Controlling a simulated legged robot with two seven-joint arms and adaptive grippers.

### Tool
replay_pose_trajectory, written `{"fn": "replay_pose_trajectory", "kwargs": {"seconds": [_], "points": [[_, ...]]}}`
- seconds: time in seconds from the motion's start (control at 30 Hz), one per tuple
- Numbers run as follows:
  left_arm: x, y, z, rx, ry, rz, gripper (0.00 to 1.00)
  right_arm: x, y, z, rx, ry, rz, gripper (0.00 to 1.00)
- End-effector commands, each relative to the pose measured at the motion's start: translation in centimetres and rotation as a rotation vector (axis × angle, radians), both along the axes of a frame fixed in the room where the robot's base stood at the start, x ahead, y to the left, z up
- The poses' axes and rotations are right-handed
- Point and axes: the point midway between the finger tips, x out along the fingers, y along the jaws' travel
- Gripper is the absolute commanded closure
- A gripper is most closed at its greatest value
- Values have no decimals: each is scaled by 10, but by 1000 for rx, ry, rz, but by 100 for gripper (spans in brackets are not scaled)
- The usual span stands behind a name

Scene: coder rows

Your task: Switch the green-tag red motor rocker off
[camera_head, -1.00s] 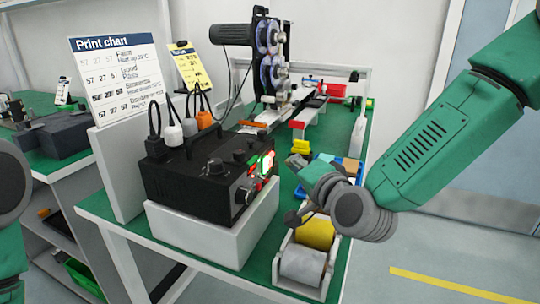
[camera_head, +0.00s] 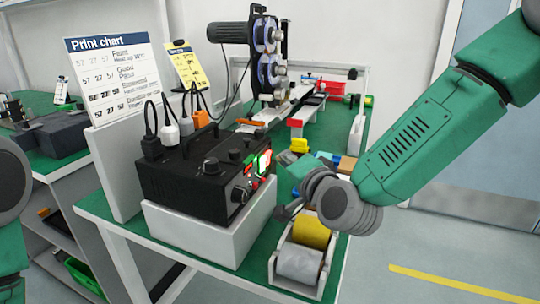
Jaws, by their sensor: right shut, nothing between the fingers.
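A black control box (camera_head: 195,180) stands on a white block on the green-topped table. Its right-hand face carries a lit rocker (camera_head: 263,161), with small green and red parts (camera_head: 250,171) beside it. At this size I cannot tell which part is the green-tag red motor rocker, or its position. My right gripper (camera_head: 285,212) is shut and empty, just right of the box's front face and apart from it, with its fingertips lower than the lit rocker. My left gripper is out of view; only part of my left arm shows at the left edge.
Yellow and grey rolls in a white holder (camera_head: 328,286) lie below my right gripper. A machine with reels (camera_head: 268,65) stands behind the box. Plugs with cables (camera_head: 170,133) rise behind it. A print chart (camera_head: 110,70) stands at left.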

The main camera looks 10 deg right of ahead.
Motion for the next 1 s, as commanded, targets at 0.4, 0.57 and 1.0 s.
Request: {"fn": "replay_pose_trajectory", "kwargs": {"seconds": [0.4, 0.57, 1.0], "points": [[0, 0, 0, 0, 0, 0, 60, 0, 0, 0, -1, 0, 0, 100], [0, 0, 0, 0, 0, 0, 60, 0, 0, 0, -1, 0, 0, 100], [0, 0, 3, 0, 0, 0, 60, 4, 7, 3, -1, -1, 1, 100]]}}
